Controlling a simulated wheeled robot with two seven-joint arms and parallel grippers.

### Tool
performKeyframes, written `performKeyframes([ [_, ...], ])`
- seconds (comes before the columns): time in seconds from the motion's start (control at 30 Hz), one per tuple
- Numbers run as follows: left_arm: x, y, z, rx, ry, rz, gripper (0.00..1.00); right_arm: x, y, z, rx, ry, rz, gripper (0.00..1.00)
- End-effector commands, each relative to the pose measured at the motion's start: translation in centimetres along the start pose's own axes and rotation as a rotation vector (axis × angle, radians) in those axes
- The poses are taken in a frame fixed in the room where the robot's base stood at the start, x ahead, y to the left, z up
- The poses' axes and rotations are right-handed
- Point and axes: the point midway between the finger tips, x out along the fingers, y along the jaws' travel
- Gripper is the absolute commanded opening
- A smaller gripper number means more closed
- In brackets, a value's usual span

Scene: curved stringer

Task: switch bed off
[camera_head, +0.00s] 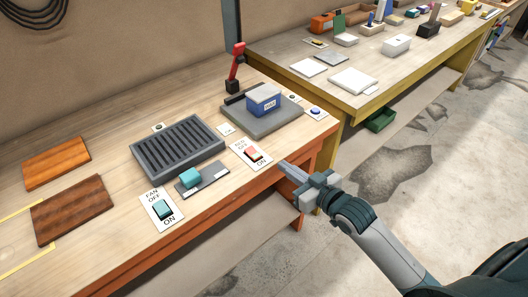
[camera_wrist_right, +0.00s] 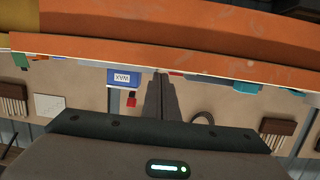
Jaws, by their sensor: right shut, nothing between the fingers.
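The bed switch is a red rocker (camera_head: 251,154) on a white plate near the front edge of the wooden bench; ON is readable at its lower end and the upper lettering is small. Which side of the rocker is pressed cannot be told. My right gripper (camera_head: 284,167) is shut and empty, its fingertips just right of the switch plate by the bench's front edge, apart from the rocker. In the right wrist view its fingers (camera_wrist_right: 161,90) point toward the orange bench edge, and the switch cannot be made out. My left gripper is not in view.
A teal fan switch (camera_head: 163,209) and a grey pad with a teal block (camera_head: 190,177) lie left. A slotted grey tray (camera_head: 178,148), a blue box (camera_head: 263,99) on a grey plate and a red lever (camera_head: 236,65) stand behind. Open floor (camera_head: 390,165) lies right.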

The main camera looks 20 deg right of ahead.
Motion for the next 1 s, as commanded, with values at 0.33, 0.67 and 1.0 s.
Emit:
performKeyframes([
  [0.33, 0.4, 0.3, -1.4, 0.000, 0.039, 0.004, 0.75, -2.3, -2.4, -6.0, -0.023, 0.099, -0.061, 0.00],
  [0.67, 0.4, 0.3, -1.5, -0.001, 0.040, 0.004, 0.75, -2.3, -2.5, -6.3, -0.023, 0.101, -0.063, 0.00],
  [1.0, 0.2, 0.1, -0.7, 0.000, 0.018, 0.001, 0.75, -0.9, -2.6, -6.5, -0.021, 0.102, -0.062, 0.00],
])
